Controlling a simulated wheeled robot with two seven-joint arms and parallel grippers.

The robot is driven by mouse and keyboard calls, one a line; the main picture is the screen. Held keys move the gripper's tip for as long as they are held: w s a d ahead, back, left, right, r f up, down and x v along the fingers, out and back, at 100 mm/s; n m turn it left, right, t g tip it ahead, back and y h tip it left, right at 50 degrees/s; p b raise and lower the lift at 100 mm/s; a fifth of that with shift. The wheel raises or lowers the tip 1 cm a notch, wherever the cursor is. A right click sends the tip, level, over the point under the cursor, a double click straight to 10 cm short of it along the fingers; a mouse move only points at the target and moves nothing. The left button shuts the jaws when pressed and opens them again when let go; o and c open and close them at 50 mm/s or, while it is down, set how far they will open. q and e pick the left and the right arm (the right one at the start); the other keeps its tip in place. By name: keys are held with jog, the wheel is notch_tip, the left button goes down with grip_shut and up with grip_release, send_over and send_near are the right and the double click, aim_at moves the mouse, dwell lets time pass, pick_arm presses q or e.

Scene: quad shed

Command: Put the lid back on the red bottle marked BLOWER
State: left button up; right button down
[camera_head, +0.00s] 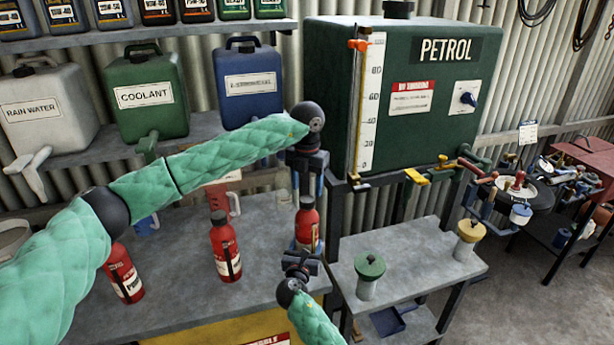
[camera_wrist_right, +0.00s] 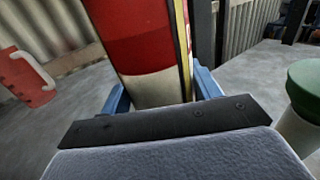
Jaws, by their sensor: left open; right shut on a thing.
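A red bottle (camera_head: 307,228) stands upright at the right end of the grey bench, with its label facing away or too small to read. My right gripper (camera_head: 299,258) is shut on its lower body; the red body and pale label (camera_wrist_right: 152,60) fill the right wrist view between the blue fingers. My left gripper (camera_head: 307,183) is open and points down just above the bottle's top, with blue fingers on either side. I cannot tell whether a lid sits on the bottle. Two more red bottles with dark tops, one in the middle (camera_head: 226,250) and one at left (camera_head: 123,275), stand on the bench.
A red jug (camera_head: 222,196) stands behind the bottles. A shelf with water, coolant (camera_head: 147,95) and blue cans is above. A green petrol tank (camera_head: 400,90) is at the right. A low grey table (camera_head: 420,258) carries a green-topped pot (camera_head: 369,275) and a yellow-topped pot (camera_head: 468,238).

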aim_at(307, 199)
pick_arm(q)
jog(key=shift+f, duration=2.2)
jog(key=shift+c, duration=0.3)
jog(key=c, duration=1)
jog(key=shift+o, duration=0.2)
jog(key=shift+m, duration=1.7)
jog(key=o, duration=1.1)
